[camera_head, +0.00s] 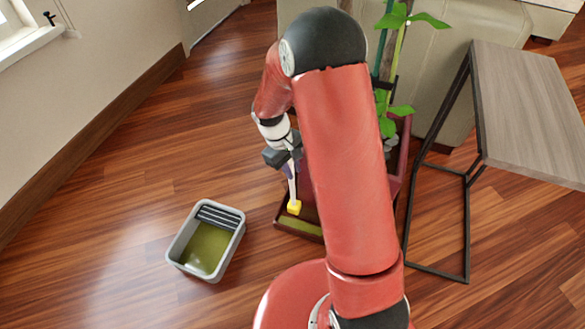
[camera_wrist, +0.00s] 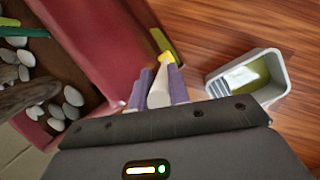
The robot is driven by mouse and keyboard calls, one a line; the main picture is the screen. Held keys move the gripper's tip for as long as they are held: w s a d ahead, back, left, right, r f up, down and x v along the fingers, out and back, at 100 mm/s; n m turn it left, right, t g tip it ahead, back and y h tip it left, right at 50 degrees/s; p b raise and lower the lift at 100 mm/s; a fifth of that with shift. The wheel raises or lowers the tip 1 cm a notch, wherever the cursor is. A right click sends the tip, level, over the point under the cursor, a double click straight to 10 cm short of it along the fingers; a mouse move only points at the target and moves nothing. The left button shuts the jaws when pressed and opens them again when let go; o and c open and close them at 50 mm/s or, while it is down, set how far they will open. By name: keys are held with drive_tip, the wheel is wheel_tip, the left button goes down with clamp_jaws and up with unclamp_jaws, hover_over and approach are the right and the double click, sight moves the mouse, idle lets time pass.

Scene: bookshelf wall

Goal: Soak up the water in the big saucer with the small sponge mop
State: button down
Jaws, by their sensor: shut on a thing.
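The small sponge mop has a pale handle (camera_wrist: 160,84) and a yellow sponge head (camera_head: 294,207). My gripper (camera_head: 290,170) is shut on the handle; in the wrist view its purple fingers (camera_wrist: 161,88) flank it. The sponge points down, at the near left part of the big dark brown saucer (camera_head: 284,217). Whether it touches the water or the saucer floor, I cannot tell. Greenish water (camera_head: 300,226) shows along the saucer's near side. My arm hides much of the saucer.
A grey bucket (camera_head: 176,245) with slats and yellow-green liquid stands left of the saucer. A dark red planter (camera_head: 404,150) with a plant and pebbles (camera_wrist: 72,96) stands in the saucer. A metal-legged table (camera_head: 530,100) is at right. Wooden floor is clear at left.

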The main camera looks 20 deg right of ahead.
drive_tip(key=shift+s+d+f, duration=0.1)
drive_tip(key=shift+f, duration=0.05)
wheel_tip(320, 180, down, 8)
drive_tip(key=b, duration=0.6)
drive_tip(key=shift+f+b, duration=1.25)
drive_tip(key=shift+f, duration=0.45)
idle(4.8)
